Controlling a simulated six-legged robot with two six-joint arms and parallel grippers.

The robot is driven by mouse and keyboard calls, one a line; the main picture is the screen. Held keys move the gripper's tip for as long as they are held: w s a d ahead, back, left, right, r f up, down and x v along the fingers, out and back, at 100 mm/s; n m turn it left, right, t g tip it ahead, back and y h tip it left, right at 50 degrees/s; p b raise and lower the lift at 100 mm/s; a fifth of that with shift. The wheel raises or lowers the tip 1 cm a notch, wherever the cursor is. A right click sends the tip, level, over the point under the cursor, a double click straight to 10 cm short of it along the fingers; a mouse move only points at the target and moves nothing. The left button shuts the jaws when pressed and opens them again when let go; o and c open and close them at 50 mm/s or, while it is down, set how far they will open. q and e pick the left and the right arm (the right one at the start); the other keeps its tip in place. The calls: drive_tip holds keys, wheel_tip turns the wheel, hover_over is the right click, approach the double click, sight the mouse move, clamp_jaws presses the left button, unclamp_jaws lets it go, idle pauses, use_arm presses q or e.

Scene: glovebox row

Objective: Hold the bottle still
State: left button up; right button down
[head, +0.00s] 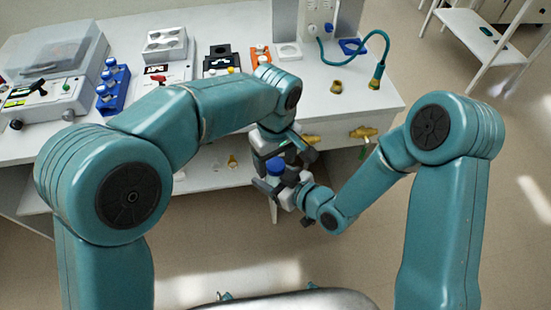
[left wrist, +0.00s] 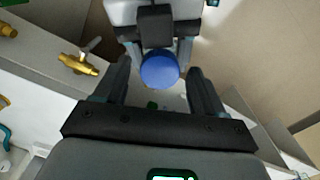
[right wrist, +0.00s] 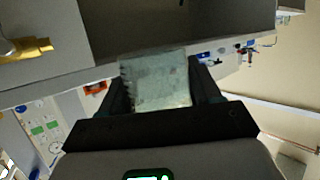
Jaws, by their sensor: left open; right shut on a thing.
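The bottle's round blue cap (head: 275,166) shows in the head view just below my left gripper (head: 272,152). In the left wrist view the cap (left wrist: 160,70) appears between the tips of my open left fingers, with gaps on both sides. I cannot tell how far below the fingertips it is. My right gripper (head: 285,184) is shut on the bottle. In the right wrist view the bottle's pale, translucent body (right wrist: 157,82) fills the space between the fingers. The head view mostly hides the body behind the grippers.
The white bench (head: 310,103) stands just beyond the grippers, with brass valves (head: 362,133) on its front. A blue rack (head: 113,86), an orange holder (head: 261,57) and a teal hose (head: 381,62) are on top. The floor in front is clear.

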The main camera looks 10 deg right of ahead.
use_arm(q)
wheel_tip(320, 180, up, 4)
drive_tip(key=shift+r, duration=0.1)
drive_tip(key=shift+o, duration=0.3)
drive_tip(key=o, duration=0.5)
wheel_tip(320, 180, up, 12)
idle(0.6)
